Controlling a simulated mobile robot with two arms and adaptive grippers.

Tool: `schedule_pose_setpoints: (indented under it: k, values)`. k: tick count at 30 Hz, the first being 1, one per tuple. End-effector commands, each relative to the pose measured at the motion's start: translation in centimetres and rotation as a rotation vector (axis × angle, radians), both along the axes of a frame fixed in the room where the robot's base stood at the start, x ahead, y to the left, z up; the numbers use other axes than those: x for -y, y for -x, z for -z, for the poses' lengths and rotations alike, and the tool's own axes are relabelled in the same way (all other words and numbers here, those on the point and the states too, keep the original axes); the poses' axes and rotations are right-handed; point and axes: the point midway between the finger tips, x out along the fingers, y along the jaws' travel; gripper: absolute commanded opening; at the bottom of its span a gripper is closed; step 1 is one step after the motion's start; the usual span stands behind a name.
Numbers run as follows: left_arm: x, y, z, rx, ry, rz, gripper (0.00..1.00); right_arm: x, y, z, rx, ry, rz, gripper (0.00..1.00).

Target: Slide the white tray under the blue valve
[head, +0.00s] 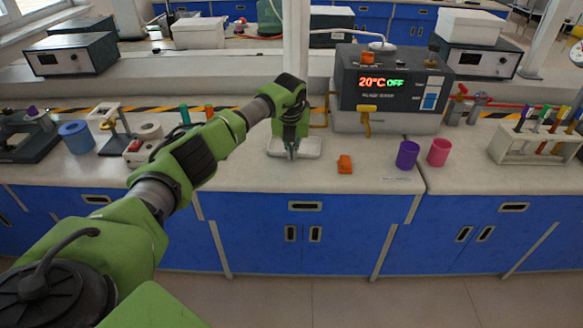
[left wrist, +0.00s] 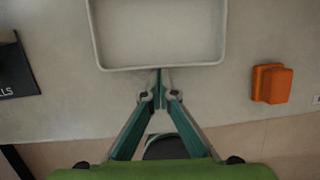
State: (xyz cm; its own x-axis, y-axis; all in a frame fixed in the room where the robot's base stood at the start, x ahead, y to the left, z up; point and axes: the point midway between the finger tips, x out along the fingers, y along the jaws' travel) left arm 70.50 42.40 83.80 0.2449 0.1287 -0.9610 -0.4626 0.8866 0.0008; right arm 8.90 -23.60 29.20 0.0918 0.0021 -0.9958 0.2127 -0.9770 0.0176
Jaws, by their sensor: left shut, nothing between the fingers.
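In the left wrist view the shallow, empty tray (left wrist: 158,36) fills the top middle. My left gripper (head: 292,154) points down at the tray and hides part of it. In the left wrist view the gripper (left wrist: 161,76) is shut and empty, its tips at the middle of the tray's near rim; I cannot tell if they touch. I cannot make out a blue valve for certain. My right gripper is not in view.
An orange block (head: 345,164) lies right of the tray, with a purple cup (head: 407,155) and a pink cup (head: 439,152) further right. A grey heater box (head: 392,82) with a yellow tap (head: 367,122) stands behind.

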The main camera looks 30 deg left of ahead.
Motion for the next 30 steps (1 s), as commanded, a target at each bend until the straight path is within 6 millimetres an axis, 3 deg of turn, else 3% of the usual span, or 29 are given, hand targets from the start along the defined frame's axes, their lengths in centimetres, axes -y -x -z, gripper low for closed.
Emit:
schedule_pose_setpoints:
  k: [14, 30]
  values:
    - [-0.7, -1.5, 0.2, 0.002, 0.001, -0.002, 0.00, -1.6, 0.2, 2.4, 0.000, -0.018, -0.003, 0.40]
    - [-0.1, -0.2, -0.2, 0.001, 0.000, 0.000, 0.00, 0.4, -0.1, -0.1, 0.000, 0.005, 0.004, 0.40]
